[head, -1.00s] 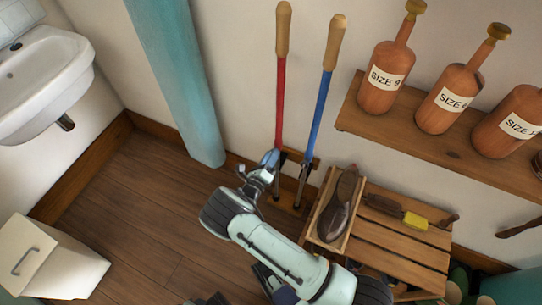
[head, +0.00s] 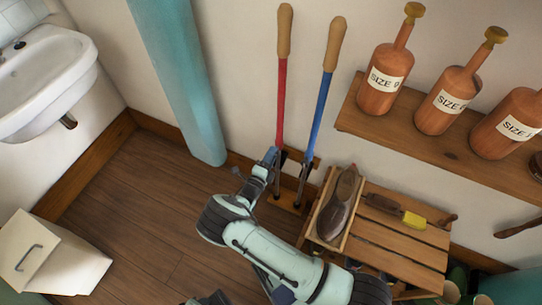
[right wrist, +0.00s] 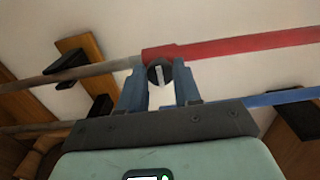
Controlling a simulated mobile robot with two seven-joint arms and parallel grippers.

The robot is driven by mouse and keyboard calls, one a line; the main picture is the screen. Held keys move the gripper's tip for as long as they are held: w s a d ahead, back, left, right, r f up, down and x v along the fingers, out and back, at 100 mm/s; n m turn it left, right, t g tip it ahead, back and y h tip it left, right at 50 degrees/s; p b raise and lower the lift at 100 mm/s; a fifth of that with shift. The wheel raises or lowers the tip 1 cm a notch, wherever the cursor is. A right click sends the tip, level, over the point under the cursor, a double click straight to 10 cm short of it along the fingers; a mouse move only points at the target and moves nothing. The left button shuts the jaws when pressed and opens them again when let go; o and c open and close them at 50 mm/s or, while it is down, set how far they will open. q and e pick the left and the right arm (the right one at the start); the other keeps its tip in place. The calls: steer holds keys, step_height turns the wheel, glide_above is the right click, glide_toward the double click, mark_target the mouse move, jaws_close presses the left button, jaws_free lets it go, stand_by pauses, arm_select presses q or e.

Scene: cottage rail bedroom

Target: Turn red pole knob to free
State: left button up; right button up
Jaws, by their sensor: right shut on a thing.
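The red pole (head: 281,95) stands upright against the wall, with a wooden grip on top and a grey lower part. Its dark round knob (right wrist: 160,73) shows in the right wrist view, where the red part meets the grey. A pale bar on the knob lies roughly across the pole. My right gripper (head: 272,158) is at the pole's lower part; in the wrist view its blue fingers (right wrist: 161,88) are shut on the knob, one on each side. In the head view the gripper hides the knob. My left gripper is not in view.
A blue pole (head: 321,110) stands close to the right of the red one, in the same wooden rack (head: 290,204). A slatted bench (head: 395,240) with a shoe and brush is to the right, below a shelf (head: 440,150) of bottle-shaped forms.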

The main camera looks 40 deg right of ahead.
stand_by(0.5)
steer(key=o, duration=1)
steer(key=shift+o, duration=0.2)
steer(key=shift+a, duration=0.1)
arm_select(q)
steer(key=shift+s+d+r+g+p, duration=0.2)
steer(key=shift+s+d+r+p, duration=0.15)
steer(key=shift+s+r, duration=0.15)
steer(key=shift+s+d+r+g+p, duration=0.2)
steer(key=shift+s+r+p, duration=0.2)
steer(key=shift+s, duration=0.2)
arm_select(e)
steer(key=v, duration=1.3)
steer(key=shift+s, duration=0.15)
